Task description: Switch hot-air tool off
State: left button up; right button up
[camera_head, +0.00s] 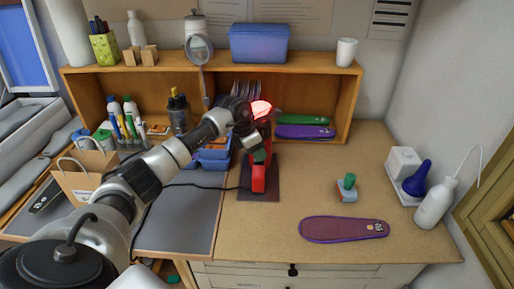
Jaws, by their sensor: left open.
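The hot-air tool (258,180) is red and stands upright on a dark base plate on the bench, in front of the shelf. Its top end (261,108) glows bright red. My left arm reaches in from the lower left, and my left gripper (254,150) is open at the upper part of the tool, overlapping it in the picture. I cannot tell whether the fingers touch it. The switch is not distinguishable; the gripper covers part of the tool. My right gripper is not in view.
A purple insole (343,229) lies at the front right, with a green-knobbed block (347,186) behind it. A white bottle (435,203) stands at the right edge. A paper bag (82,178) and a dark mat (187,222) are on the left. The wooden shelf (351,95) bounds the back.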

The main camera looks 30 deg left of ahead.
pick_arm(q)
grip_shut()
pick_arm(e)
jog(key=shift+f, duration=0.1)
pick_arm(q)
jog(key=shift+w+a+r+b, duration=0.3)
jog(key=shift+w+b, duration=0.15)
jog(key=shift+b, duration=0.1)
jog(key=shift+w+a+r, duration=0.1)
jog(key=shift+w+a, duration=0.1)
jog(key=shift+w, duration=0.2)
grip_release()
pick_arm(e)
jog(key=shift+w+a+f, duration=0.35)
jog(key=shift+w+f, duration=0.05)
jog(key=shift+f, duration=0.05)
pick_arm(q)
jog(key=b+v, duration=0.3)
jog(key=v, duration=0.8)
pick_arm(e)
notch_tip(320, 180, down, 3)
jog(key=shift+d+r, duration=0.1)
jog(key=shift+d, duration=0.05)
